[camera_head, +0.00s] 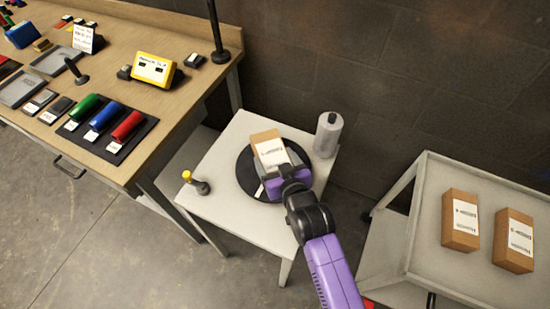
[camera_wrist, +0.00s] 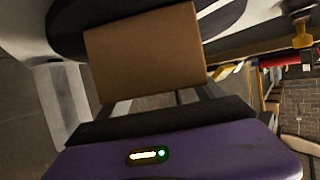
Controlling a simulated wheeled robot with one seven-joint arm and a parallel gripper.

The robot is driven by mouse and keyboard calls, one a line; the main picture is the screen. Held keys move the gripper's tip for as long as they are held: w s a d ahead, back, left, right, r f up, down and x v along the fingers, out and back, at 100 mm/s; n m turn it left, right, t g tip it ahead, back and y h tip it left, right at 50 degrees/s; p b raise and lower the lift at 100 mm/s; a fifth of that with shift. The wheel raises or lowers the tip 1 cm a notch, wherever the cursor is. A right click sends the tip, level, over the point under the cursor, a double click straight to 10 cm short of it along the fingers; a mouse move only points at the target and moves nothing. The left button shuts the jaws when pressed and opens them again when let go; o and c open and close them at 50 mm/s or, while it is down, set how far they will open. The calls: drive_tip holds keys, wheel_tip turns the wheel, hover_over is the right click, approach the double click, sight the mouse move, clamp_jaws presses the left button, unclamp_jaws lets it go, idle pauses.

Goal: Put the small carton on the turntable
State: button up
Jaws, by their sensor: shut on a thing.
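The small carton (camera_head: 267,146) is brown with a white label. My gripper (camera_head: 284,170) is shut on it, and the carton appears over the turntable. The turntable (camera_head: 248,182) is a round black disc with a white mark on a pale side table. The carton and gripper hide part of the disc. In the wrist view the carton's plain brown face (camera_wrist: 145,55) fills the middle, with the dark turntable edge (camera_wrist: 67,30) behind it. I cannot tell whether the carton touches the disc.
A grey cylinder (camera_head: 327,135) stands right behind the turntable, and a yellow-topped knob (camera_head: 188,177) is at the left of the side table (camera_head: 225,145). Two more cartons (camera_head: 460,220) (camera_head: 514,240) lie on a cart at right. A cluttered workbench (camera_head: 125,58) is at left.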

drive_tip(key=o, duration=1.9)
drive_tip(key=shift+f, duration=0.1)
drive_tip(key=shift+o, duration=0.2)
drive_tip(key=shift+r, duration=0.2)
drive_tip(key=shift+s+d, duration=0.15)
drive_tip(key=shift+s, duration=0.25)
drive_tip(key=v, duration=1.1)
drive_tip(key=shift+r+b, duration=0.2)
drive_tip(key=shift+b, duration=0.1)
